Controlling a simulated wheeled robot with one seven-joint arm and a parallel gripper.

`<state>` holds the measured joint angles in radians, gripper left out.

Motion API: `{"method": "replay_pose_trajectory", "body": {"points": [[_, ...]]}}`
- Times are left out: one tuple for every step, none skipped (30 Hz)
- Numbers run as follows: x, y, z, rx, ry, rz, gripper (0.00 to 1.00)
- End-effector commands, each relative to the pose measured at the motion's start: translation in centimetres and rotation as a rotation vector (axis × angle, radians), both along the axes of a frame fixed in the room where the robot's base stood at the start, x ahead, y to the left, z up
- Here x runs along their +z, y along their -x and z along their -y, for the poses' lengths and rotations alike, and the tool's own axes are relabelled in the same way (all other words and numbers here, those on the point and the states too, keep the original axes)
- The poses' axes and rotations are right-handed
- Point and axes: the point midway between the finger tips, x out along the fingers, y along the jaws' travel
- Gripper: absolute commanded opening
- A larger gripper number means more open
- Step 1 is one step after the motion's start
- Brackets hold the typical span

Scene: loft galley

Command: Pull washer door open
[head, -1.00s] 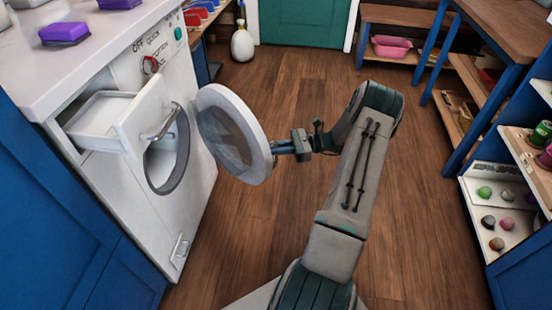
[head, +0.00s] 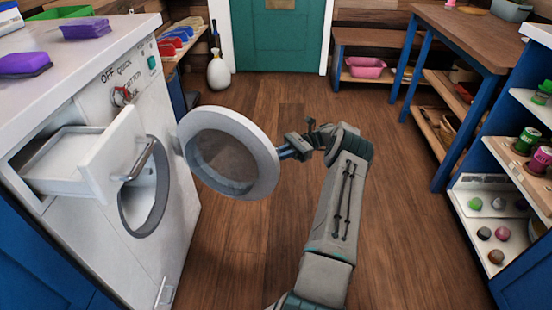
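The white washer (head: 160,245) stands at the left. Its round door (head: 262,150), a white ring with a dark glass middle, stands wide open and swung out to the right of the dark-rimmed drum opening (head: 127,212). My gripper (head: 284,152) is at the door's outer right edge, at or very close to the rim. Its fingertips are partly hidden by the rim and too small to tell whether they are closed on it.
The washer's detergent drawer (head: 75,165) is pulled out above the opening. Purple sponges (head: 86,28) lie on the counter. A shelf with jars and balls (head: 490,215) stands at the right. The wooden floor (head: 235,240) between is clear.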

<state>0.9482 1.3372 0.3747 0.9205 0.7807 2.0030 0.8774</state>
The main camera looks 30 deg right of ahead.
Motion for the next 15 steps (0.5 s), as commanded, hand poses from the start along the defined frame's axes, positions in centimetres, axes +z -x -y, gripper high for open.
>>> {"method": "replay_pose_trajectory", "body": {"points": [[0.02,-0.39,-0.33,0.004,-0.004,0.004,0.0],[0.03,-0.4,-0.3,0.005,-0.004,0.004,0.0],[0.04,-0.4,-0.29,0.007,-0.005,0.004,0.0],[0.05,-0.41,-0.28,0.008,-0.005,0.004,0.0],[0.06,-0.41,-0.28,0.008,-0.006,0.004,0.0],[0.06,-0.42,-0.28,0.009,-0.006,0.004,0.0],[0.07,-0.43,-0.29,0.009,-0.006,0.004,0.0],[0.08,-0.44,-0.31,0.009,-0.006,0.004,0.0],[0.08,-0.45,-0.33,0.009,-0.006,0.004,0.0],[0.08,-0.46,-0.34,0.009,-0.006,0.004,0.0],[0.09,-0.48,-0.36,0.009,-0.006,0.005,0.0],[0.09,-0.49,-0.37,0.009,-0.006,0.005,0.0],[0.09,-0.49,-0.38,0.009,-0.007,0.005,0.0],[0.1,-0.5,-0.39,0.009,-0.007,0.005,0.0],[0.1,-0.51,-0.4,0.009,-0.007,0.005,0.17]]}}
